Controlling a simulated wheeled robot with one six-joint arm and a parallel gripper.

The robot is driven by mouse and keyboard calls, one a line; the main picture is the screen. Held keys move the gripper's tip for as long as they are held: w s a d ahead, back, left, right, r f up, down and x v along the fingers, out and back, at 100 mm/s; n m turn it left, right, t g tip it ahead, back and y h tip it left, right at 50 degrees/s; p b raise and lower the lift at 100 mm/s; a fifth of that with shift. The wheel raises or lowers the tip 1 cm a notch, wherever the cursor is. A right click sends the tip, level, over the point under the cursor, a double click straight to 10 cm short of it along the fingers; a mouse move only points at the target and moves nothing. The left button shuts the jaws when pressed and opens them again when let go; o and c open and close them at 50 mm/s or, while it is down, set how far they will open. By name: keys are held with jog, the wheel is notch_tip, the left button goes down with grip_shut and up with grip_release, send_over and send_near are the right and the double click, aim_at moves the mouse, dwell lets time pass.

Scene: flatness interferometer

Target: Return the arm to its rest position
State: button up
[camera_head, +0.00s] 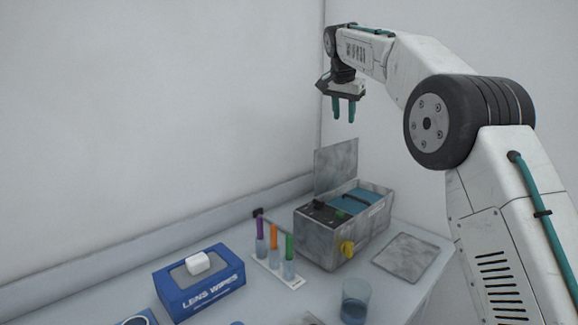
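My gripper (344,109) hangs at the end of my raised arm, high above the bench at the upper middle of the view. Its two green fingers point down with a gap between them, and nothing shows in the gap. It is well clear of the grey metal box (319,246), which stands below it. My arm comes in from the right edge, bends at a large dark joint and reaches left.
A blue lens wipes box (208,298) with a white wipe on top stands at front left. A rack (279,274) holds purple, orange and green tubes. A grey plate (405,258) lies right of the metal box. A blue cup (354,302) is near the front. Air around my gripper is free.

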jog(key=s+d+n+g, duration=0.15)
jog(key=s+d, duration=0.25)
jog(key=s, duration=1.1)
jog(key=s+d+n, duration=0.3)
jog(key=s+d, duration=0.1)
jog(key=s, duration=1.1)
jog(key=s+f+n, duration=0.1)
jog(key=s+f, duration=0.5)
jog(key=s, duration=0.3)
jog(key=s+d+f+n+y, duration=0.1)
jog(key=s+f, duration=0.4)
jog(key=s, duration=0.4)
jog(key=s+f+n+g, duration=0.1)
jog(key=s+f, duration=0.5)
jog(key=s, duration=0.4)
jog(key=shift+d+f+y, duration=0.25)
jog(key=shift+f+y, duration=0.05)
jog(key=shift+f, duration=0.05)
jog(key=shift+o, duration=0.4)
